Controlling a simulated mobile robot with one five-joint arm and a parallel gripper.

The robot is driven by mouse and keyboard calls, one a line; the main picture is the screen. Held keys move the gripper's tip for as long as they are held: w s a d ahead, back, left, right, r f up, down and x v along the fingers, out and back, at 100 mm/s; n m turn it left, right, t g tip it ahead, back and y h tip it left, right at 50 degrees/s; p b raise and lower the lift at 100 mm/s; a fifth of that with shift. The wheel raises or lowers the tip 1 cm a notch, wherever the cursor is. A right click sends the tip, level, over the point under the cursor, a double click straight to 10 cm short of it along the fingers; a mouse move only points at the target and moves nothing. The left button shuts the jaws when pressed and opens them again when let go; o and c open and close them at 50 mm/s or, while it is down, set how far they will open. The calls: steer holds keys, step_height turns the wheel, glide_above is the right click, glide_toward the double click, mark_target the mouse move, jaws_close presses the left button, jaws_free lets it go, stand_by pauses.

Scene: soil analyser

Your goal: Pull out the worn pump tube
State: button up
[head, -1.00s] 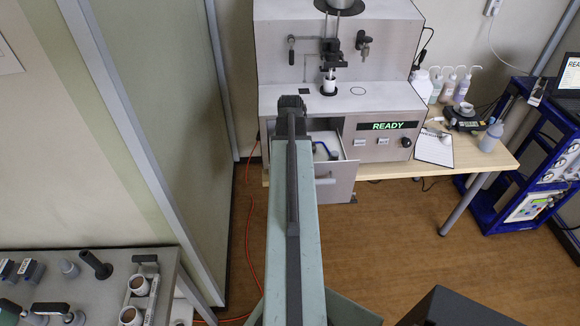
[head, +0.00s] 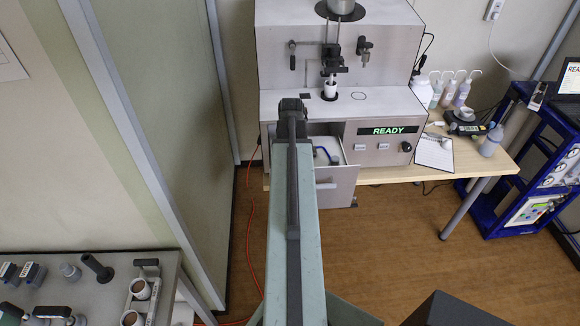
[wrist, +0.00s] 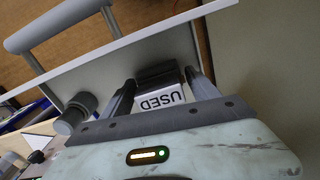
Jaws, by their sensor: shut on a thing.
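In the wrist view a dark block with a white label reading USED (wrist: 163,96) sits between the fingers of my gripper (wrist: 162,88), which is shut on it. Whether this is the worn pump tube itself or its holder I cannot tell. It lies close by the open drawer's front panel (wrist: 110,65). My arm covers the drawer's left part, and the held block is hidden there.
A bar handle (wrist: 55,25) and a dark round knob (wrist: 76,112) are near my gripper. The analyser (head: 395,100) shows READY. A bench (head: 200,262) with several parts stands at lower left, a blue cart (head: 485,205) at right. Floor between is open.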

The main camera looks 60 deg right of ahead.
steer(key=shift+r, duration=0.3)
steer(key=shift+r+p, duration=2.75)
steer(key=shift+p, duration=0.15)
